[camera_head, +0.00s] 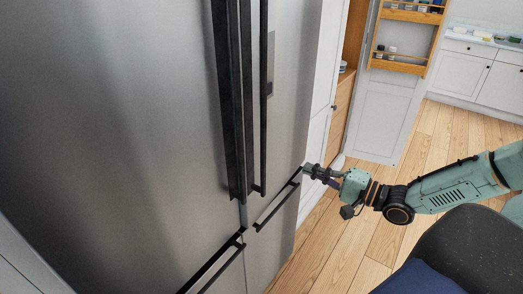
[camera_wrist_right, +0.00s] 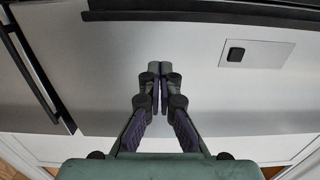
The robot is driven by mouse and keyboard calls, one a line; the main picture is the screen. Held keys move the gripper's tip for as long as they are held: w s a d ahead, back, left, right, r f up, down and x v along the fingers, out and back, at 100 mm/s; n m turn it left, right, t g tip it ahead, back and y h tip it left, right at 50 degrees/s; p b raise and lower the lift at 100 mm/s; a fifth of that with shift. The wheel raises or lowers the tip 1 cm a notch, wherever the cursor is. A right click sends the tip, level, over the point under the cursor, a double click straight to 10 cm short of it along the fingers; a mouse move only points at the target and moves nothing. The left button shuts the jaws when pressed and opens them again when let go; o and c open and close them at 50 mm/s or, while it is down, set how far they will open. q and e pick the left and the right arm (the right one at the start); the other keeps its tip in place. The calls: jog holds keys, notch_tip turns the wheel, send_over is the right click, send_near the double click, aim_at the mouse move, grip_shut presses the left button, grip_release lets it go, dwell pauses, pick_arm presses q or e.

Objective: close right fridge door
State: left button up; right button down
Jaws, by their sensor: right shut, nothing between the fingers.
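The right fridge door (camera_head: 288,85) is a brushed steel panel with a long dark vertical handle (camera_head: 264,95) and a small grey panel. It stands right of the broad steel left door (camera_head: 120,130). Whether the right door is slightly ajar I cannot tell. My right gripper (camera_head: 306,168) is shut and empty, near the right door's lower outer corner. In the right wrist view the shut fingertips (camera_wrist_right: 160,68) point at the steel surface (camera_wrist_right: 105,75); contact is unclear. That view also shows a grey panel with a black square (camera_wrist_right: 236,54). My left gripper is out of view.
Lower drawers with dark handles (camera_head: 277,207) sit below the doors. A white cabinet with an open door bearing wooden racks (camera_head: 400,62) stands to the right. White counters (camera_head: 475,70) are farther back. Wooden floor (camera_head: 350,235) is clear beside the fridge.

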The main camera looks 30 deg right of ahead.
jog(key=b, duration=0.9)
send_near(257, 152)
jog(key=w, duration=0.2)
jog(key=b+x, duration=0.1)
jog(key=x, duration=0.1)
jog(key=a+x, duration=0.1)
jog(key=x, duration=0.1)
jog(key=shift+s+d+f+b, duration=0.1)
jog(key=shift+s+f+b, duration=0.05)
jog(key=shift+s+b, duration=0.15)
jog(key=shift+w, duration=0.25)
jog(key=shift+w+r, duration=0.1)
jog(key=shift+r, duration=0.1)
